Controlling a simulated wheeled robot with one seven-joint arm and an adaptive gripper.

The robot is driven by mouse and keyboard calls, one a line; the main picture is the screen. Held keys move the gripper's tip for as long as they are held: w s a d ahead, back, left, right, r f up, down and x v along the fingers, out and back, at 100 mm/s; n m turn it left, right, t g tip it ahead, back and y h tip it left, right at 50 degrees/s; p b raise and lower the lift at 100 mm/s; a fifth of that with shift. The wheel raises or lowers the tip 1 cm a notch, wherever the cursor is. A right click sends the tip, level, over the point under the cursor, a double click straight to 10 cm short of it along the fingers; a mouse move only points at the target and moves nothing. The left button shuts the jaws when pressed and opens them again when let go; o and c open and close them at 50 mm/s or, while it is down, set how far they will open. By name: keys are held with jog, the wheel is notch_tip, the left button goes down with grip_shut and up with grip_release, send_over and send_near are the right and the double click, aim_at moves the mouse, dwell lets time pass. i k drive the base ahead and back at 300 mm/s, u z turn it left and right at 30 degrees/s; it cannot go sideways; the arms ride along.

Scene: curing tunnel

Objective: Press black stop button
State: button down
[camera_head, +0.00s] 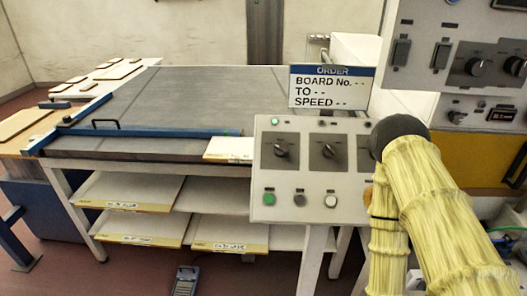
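The light grey control panel (345,217) stands right of the large grey table. Along its lower row are a green button (269,199), a dark grey button (299,199) and a white button (331,201). The dark grey one is the darkest button in that row; I cannot read a label on it. An orange-yellow part (368,195) shows at the panel's right edge, mostly hidden by my arm. My arm, in a yellow sleeve with a dark rounded joint, covers the panel's right side. My gripper is not in view.
Dark rotary knobs (280,151) sit above the buttons. An order sign (331,87) stands behind the panel. The grey table (190,95) has a blue bar (150,132) across it and shelves of boards (215,232) below. A second control box (430,20) hangs at upper right.

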aim_at(300, 200)
jog(key=u, duration=0.45)
jog(key=k, duration=0.85)
jog(key=z, duration=0.45)
